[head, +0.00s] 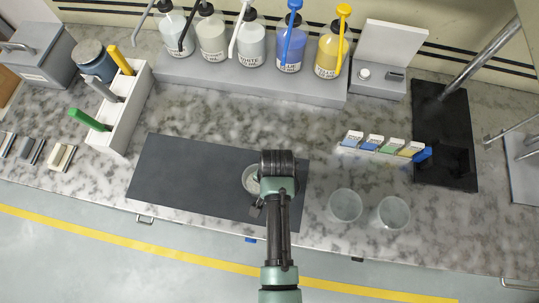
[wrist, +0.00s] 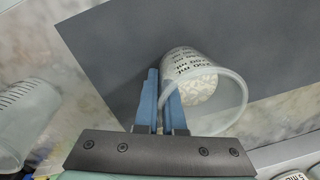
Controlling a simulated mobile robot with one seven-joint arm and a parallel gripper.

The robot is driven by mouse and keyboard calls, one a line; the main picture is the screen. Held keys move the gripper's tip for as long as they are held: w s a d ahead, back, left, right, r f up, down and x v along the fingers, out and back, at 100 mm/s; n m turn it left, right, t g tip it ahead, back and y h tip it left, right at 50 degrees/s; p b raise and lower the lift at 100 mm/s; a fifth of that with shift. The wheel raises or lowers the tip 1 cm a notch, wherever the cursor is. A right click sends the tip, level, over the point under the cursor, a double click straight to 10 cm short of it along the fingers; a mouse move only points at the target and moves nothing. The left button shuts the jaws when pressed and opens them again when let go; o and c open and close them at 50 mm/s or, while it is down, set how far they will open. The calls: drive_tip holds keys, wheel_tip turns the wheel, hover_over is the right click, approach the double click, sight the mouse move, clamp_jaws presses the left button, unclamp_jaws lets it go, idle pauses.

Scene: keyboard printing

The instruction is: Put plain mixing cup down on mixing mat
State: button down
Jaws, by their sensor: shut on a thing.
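The plain mixing cup (wrist: 205,95) is clear, with dark printed markings on its wall and a pale speckled look through its base. In the head view the cup (head: 250,179) shows partly, over the dark grey mixing mat (head: 185,175), with my arm covering its right side. My gripper (wrist: 160,105) is shut on the cup's wall near the rim, its blue fingers at the cup's left side in the wrist view. The mat also fills much of the wrist view (wrist: 120,35). I cannot tell whether the cup's base touches the mat.
Two clear cups (head: 345,205) (head: 390,213) stand right of the mat near the counter's front edge. Small labelled blocks (head: 372,142) lie behind them. Pump bottles (head: 290,50) line a grey riser at the back. A white holder (head: 122,115) stands left. The mat's left part is clear.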

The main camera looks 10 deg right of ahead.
drive_tip(key=shift+f, duration=0.1)
drive_tip(key=c, duration=1)
unclamp_jaws()
